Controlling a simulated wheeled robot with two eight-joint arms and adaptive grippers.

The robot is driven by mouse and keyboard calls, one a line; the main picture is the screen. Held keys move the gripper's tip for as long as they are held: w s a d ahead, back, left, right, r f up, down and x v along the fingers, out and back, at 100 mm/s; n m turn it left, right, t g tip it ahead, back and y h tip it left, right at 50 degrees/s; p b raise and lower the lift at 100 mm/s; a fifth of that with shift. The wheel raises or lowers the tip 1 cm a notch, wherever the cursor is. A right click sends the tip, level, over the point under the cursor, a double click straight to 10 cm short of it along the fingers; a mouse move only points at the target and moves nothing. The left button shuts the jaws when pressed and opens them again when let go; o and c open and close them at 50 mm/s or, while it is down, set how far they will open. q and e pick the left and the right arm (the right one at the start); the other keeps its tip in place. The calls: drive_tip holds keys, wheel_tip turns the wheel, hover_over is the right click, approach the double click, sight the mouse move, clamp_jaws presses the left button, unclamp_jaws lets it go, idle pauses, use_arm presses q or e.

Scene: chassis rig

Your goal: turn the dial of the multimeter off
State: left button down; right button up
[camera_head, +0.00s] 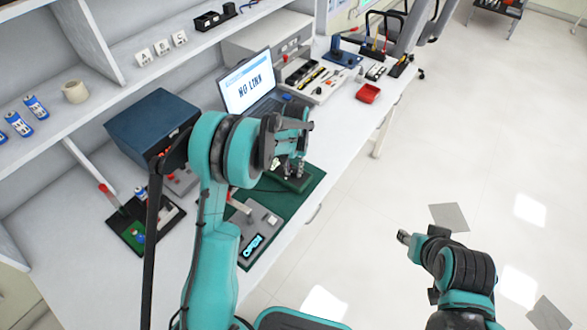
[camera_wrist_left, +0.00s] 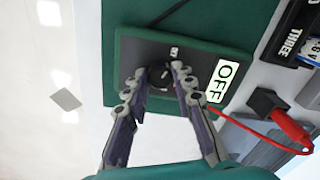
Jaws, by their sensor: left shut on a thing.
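The multimeter (camera_wrist_left: 212,52) has a green case, a dark face and a lit display (camera_wrist_left: 222,82) reading OFF. In the left wrist view my left gripper (camera_wrist_left: 160,72) has its fingertips on either side of the round dark dial (camera_wrist_left: 159,84), shut on it. The fingers hide part of the dial. In the head view the green multimeter (camera_head: 293,181) lies on the green mat (camera_head: 307,201), partly hidden under my left gripper (camera_head: 293,160). My right gripper (camera_head: 403,238) is over the floor at the lower right, away from the bench; its jaws are unclear.
A grey box (camera_head: 272,219) with a display reading OPEN stands on the mat's near end. A laptop (camera_head: 249,83) showing NO LINK is behind. A red plug (camera_wrist_left: 290,127) and cable lie beside the multimeter.

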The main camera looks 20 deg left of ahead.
sight(294, 171)
use_arm(q)
drive_tip(key=c, duration=1.3)
unclamp_jaws()
drive_tip(key=shift+o, duration=0.2)
wheel_tip(294, 171, up, 12)
drive_tip(key=shift+d, duration=0.15)
